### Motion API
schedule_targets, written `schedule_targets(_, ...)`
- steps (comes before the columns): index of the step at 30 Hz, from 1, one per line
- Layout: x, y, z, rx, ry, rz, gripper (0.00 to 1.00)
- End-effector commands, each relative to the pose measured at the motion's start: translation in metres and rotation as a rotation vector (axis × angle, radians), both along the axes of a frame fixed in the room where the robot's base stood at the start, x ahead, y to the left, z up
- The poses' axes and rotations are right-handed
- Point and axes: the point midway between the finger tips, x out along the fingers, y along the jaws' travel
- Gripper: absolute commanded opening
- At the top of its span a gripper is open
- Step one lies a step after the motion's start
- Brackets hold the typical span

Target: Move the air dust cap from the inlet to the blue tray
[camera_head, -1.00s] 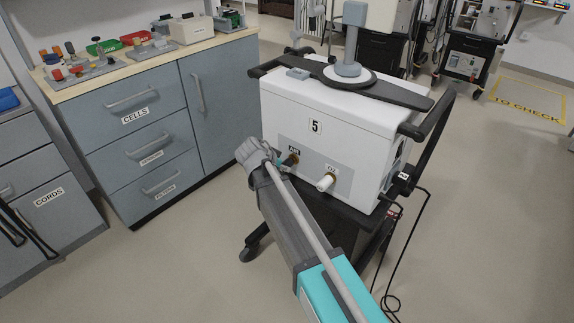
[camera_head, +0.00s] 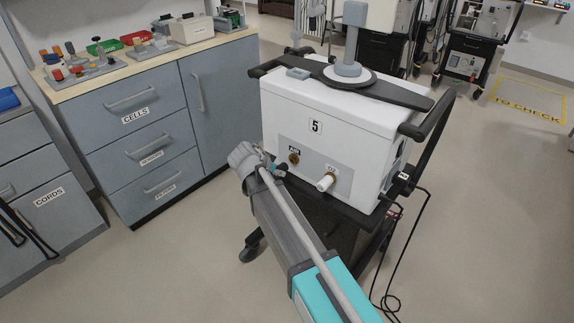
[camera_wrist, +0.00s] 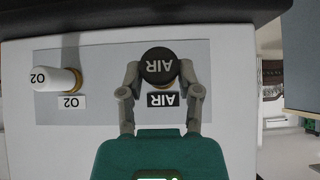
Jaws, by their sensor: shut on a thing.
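The round black air dust cap, marked AIR (camera_wrist: 158,66), is held between the two fingers of my gripper (camera_wrist: 160,76). In the head view my gripper (camera_head: 275,169) is just in front of the ventilator's panel, below and left of the air inlet. The brass air inlet (camera_head: 294,158) is uncovered there. In the wrist view the cap hides most of the inlet, and a brass edge shows beside it. A blue object, probably the blue tray (camera_head: 8,99), is cut off at the left edge, on the low cabinet.
The white ventilator, marked 5 (camera_head: 315,127), stands on a dark cart. A white O2 cap (camera_head: 326,182) sits right of the air inlet. A wooden counter (camera_head: 150,65) holds green and red trays and other items. Floor between cabinets and cart is clear.

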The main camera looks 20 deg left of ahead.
Motion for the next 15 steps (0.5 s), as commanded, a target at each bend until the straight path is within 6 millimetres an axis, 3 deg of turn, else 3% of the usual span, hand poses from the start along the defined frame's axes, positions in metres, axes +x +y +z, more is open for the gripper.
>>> schedule_targets(15,-0.0111,0.0041,0.0001,0.0,0.0,0.0,0.0)
